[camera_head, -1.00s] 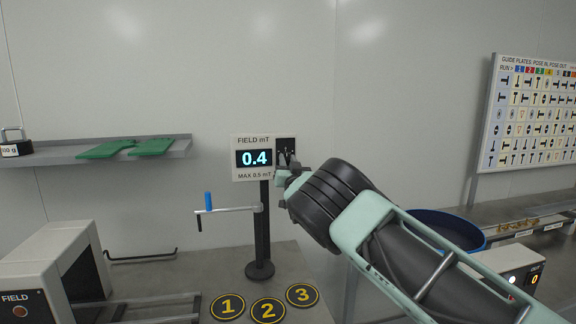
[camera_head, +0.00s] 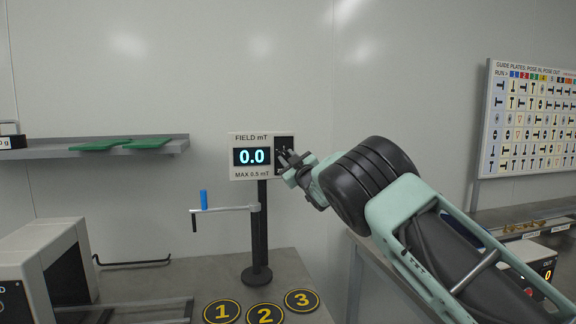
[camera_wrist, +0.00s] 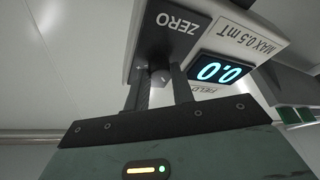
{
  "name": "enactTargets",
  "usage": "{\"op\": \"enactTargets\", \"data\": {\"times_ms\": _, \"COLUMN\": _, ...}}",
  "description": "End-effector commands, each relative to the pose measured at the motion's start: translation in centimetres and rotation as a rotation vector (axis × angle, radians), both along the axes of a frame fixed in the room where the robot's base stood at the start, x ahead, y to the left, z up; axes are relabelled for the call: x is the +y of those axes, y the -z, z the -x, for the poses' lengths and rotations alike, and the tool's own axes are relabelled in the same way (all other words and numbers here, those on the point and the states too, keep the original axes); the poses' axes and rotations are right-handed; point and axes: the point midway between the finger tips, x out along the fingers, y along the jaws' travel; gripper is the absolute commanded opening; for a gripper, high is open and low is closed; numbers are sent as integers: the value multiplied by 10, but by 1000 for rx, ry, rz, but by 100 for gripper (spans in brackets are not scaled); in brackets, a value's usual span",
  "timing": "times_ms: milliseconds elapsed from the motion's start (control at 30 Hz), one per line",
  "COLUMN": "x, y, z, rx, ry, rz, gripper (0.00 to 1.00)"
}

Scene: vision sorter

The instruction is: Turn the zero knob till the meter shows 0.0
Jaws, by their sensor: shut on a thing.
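The field meter (camera_head: 242,172) stands on a black post and its display (camera_head: 252,156) reads 0.0. In the wrist view the display (camera_wrist: 221,70) also reads 0.0, upside down. The zero knob (camera_wrist: 161,76) is a small grey piece below the ZERO label, between my two fingers and partly hidden by them. My gripper (camera_head: 287,160) is at the dark panel on the meter's right side, shut on the zero knob.
A crank arm with a blue piece (camera_head: 204,200) sticks out left from the post. Numbered discs (camera_head: 265,315) lie on the table. A shelf (camera_head: 60,152) with green plates is at left, and a guide board (camera_head: 530,120) hangs at right.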

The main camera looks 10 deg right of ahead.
Motion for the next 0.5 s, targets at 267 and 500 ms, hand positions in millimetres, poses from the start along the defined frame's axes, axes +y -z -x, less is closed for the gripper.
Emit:
{"op": "enactTargets", "data": {"times_ms": 267, "x": 0, "y": 0, "z": 0, "rx": 1, "ry": -1, "rz": 56, "gripper": 1}}
{"op": "enactTargets", "data": {"times_ms": 500, "x": 0, "y": 0, "z": 0, "rx": 2, "ry": -1, "rz": 59, "gripper": 1}}
